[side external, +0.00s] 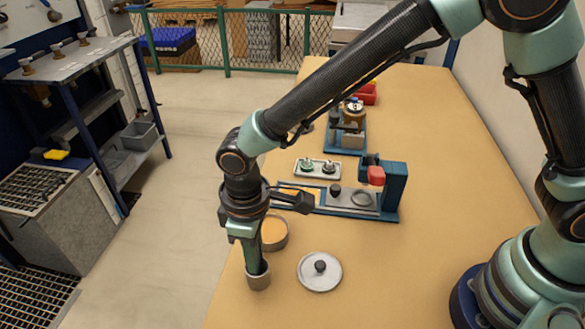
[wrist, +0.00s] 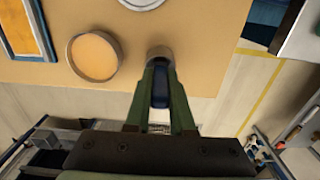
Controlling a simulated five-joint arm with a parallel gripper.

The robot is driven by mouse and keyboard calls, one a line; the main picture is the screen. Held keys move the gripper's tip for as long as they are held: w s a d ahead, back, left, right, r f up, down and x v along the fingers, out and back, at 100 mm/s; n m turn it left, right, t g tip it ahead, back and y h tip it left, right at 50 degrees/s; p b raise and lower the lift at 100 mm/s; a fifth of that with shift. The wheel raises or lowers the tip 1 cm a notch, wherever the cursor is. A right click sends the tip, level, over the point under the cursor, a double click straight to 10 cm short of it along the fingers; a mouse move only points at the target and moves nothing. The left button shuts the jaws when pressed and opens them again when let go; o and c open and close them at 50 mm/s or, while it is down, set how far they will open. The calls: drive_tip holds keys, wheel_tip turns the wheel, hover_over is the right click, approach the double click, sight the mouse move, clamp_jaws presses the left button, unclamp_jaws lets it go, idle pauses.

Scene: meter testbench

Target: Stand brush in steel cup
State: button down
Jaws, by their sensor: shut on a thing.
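In the wrist view, my gripper (wrist: 159,70) is shut on a dark blue, narrow thing, the brush (wrist: 160,92), which lies between the fingers.
A blue-framed fixture (side external: 350,200) and a small tray (side external: 317,169) stand farther back. The bench's front is clear.

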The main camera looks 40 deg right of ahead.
drive_tip(key=c, duration=0.8)
unclamp_jaws()
drive_tip(key=shift+f, duration=0.1)
